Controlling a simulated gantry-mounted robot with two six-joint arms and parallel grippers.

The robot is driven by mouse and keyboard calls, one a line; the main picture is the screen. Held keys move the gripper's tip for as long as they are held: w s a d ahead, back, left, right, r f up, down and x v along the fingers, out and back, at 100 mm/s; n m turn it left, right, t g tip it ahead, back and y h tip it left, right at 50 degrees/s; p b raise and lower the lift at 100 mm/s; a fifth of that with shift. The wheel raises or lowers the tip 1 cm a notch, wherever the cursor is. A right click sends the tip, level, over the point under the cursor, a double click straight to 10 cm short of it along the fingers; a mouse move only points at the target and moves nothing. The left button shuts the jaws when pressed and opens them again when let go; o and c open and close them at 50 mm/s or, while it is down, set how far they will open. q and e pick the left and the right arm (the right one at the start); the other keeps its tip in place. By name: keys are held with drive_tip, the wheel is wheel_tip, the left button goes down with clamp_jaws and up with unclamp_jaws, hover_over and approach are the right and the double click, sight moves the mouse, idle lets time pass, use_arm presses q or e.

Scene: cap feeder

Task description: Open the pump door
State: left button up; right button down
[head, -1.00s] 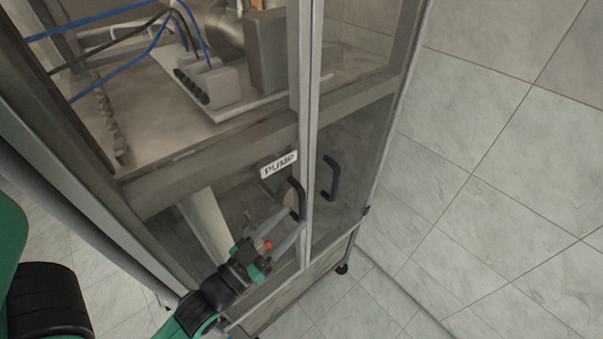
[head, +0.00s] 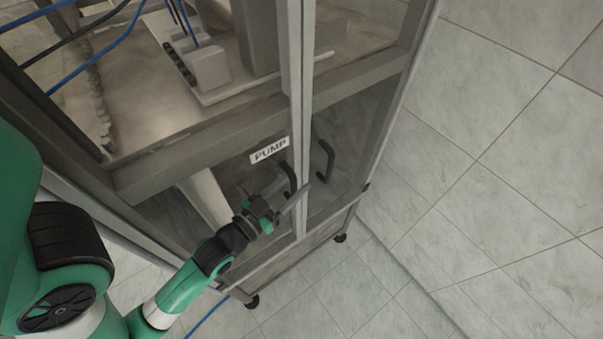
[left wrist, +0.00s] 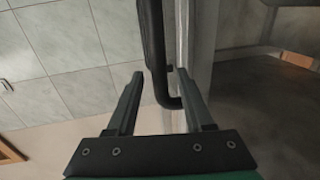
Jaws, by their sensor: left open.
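The pump door (head: 240,176) is the glazed left door of the cabinet, with a white PUMP label (head: 269,150) in the head view. It looks closed. Its black bar handle (head: 290,178) is near the door's right edge. My left gripper (head: 297,183) is open at this handle. In the left wrist view, the handle (left wrist: 157,60) runs down between the two spread fingers (left wrist: 160,76), and its bent lower end shows between them. Clear gaps show at both sides, so the fingers are not closed on it. My right gripper is not in view.
The neighbouring right door has a similar black handle (head: 326,160) close by. A metal frame post (head: 296,80) stands between the doors. Pump equipment (head: 205,68) and blue hoses sit behind the upper glass. Tiled floor (head: 480,220) to the right is clear.

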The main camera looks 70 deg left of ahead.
use_arm(q)
drive_tip(key=shift+w+a, duration=0.15)
drive_tip(key=shift+w, duration=0.15)
drive_tip(key=shift+s, duration=0.1)
drive_tip(key=shift+c, duration=0.2)
clamp_jaws()
idle(1.0)
